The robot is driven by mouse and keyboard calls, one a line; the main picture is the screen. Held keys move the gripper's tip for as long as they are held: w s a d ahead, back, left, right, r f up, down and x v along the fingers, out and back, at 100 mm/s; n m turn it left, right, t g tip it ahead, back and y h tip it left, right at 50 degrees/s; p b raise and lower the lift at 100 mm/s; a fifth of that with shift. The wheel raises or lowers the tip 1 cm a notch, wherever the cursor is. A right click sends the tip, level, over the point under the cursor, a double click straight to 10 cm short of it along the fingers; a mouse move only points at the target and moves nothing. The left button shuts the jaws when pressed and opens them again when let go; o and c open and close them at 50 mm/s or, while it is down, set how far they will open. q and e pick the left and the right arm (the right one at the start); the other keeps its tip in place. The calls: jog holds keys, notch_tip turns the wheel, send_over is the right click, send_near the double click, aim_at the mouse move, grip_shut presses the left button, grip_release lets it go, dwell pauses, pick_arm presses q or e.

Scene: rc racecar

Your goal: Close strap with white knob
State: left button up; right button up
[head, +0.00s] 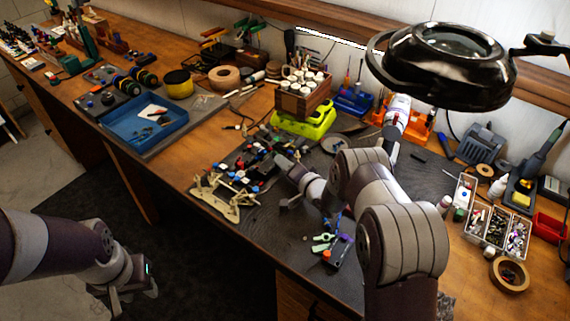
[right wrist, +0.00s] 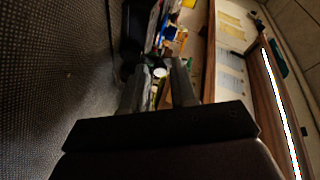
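The dark car chassis (head: 252,160) with small red, blue and white parts lies on the grey work mat. I cannot make out the strap or its white knob for certain at this size. My right gripper (head: 283,165) is at the right side of the chassis, low over the mat. In the right wrist view (right wrist: 161,68) its two fingers stand apart with a gap between them, and small objects show beyond. I cannot tell whether it touches the chassis. My left gripper (head: 133,292) hangs at the lower left, away from the bench, with its fingers apart and empty.
A tan frame stand (head: 222,198) sits at the bench's front edge beside the chassis. Small clamps (head: 325,243) lie on the mat near my right arm. A green-based bottle rack (head: 303,105) stands behind. A black magnifier lamp (head: 445,65) overhangs the right. A blue tray (head: 143,125) is left.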

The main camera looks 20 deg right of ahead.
grip_shut()
jog(key=shift+r, duration=0.15)
